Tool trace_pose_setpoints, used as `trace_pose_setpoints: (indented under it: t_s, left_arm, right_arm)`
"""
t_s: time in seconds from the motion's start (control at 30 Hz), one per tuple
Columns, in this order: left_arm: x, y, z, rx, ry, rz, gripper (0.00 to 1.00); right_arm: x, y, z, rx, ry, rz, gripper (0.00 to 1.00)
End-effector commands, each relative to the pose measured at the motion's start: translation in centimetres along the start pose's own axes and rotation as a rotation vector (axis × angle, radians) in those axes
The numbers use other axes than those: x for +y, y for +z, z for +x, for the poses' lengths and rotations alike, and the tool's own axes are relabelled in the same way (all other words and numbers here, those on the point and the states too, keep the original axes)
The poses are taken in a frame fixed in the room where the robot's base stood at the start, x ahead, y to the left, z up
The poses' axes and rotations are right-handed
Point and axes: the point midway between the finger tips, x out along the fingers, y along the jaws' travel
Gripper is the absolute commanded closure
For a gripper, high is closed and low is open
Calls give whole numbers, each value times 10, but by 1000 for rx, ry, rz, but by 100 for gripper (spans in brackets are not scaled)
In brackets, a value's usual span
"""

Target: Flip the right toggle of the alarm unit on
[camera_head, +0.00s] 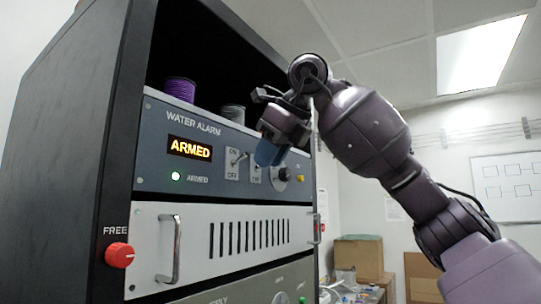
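The alarm unit (205,187) is a blue-grey panel labelled WATER ALARM in the upper part of a black rack. Its amber display (190,149) reads ARMED, and a green lamp (176,176) is lit below. The left toggle (238,159) has ON above and OFF below, and its lever angles up to the right. The right toggle plate (256,174) is partly hidden behind my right gripper (269,153), so its lever position cannot be told. The gripper's blue fingertips overlap the plate in view; contact and finger opening cannot be made out. My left gripper is out of view.
A round dial (282,175) sits just right of the fingers. A white vented panel with handles (170,249) lies below, with a red FREE knob (119,254) at left. Purple (180,89) and grey (233,113) spools stand above the unit. Cardboard boxes (359,257) stand behind.

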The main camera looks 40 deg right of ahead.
Motion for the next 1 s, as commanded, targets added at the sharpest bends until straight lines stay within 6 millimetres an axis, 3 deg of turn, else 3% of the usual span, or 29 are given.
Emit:
trace_pose_setpoints:
  t_s: [0.47,0.8,1.0]
  left_arm:
    - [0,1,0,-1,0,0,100]
    - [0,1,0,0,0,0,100]
    - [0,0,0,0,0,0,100]
  right_arm:
    - [0,0,-9,-4,0,1,64]
    - [0,1,-68,-4,-1,1,64]
    - [0,0,-92,-3,-2,1,64]
